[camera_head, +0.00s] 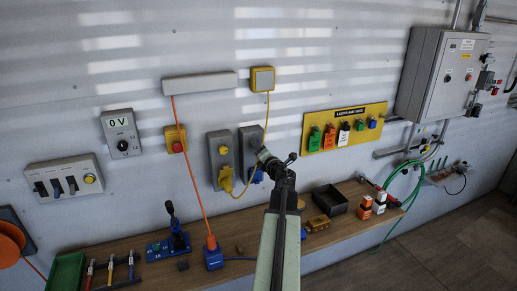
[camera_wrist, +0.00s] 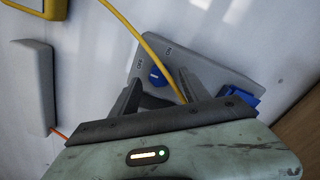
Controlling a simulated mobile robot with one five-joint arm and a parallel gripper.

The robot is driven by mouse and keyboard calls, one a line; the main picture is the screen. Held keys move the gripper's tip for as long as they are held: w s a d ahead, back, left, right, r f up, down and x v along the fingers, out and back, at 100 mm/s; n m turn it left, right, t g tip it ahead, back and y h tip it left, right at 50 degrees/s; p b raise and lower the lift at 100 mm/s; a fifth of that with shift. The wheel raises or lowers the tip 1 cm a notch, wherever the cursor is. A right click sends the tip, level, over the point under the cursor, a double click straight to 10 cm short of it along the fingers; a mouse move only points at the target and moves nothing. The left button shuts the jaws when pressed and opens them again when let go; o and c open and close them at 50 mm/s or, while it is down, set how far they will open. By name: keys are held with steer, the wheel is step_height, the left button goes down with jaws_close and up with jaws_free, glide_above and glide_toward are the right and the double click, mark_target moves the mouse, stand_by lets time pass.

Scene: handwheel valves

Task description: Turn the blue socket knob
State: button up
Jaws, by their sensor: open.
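The blue socket knob (camera_wrist: 157,76) shows in the wrist view on a grey socket box (camera_wrist: 210,70), between "OFF" and "ON" marks. In the head view the same grey box (camera_head: 249,137) is on the wall, and the knob is hidden behind my gripper (camera_head: 266,158). In the wrist view my gripper (camera_wrist: 158,80) is open, its two dark fingers on either side of the knob in the picture. I cannot tell whether they touch it. A blue plug (camera_wrist: 242,103) sits at the box's lower end.
A yellow cable (camera_wrist: 140,38) hangs across the box close to the knob and fingers. A second grey socket box with a yellow plug (camera_head: 225,179) is just left. A wooden shelf (camera_head: 130,270) with tools and small boxes runs below.

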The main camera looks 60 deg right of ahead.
steer(key=shift+v, duration=2.55)
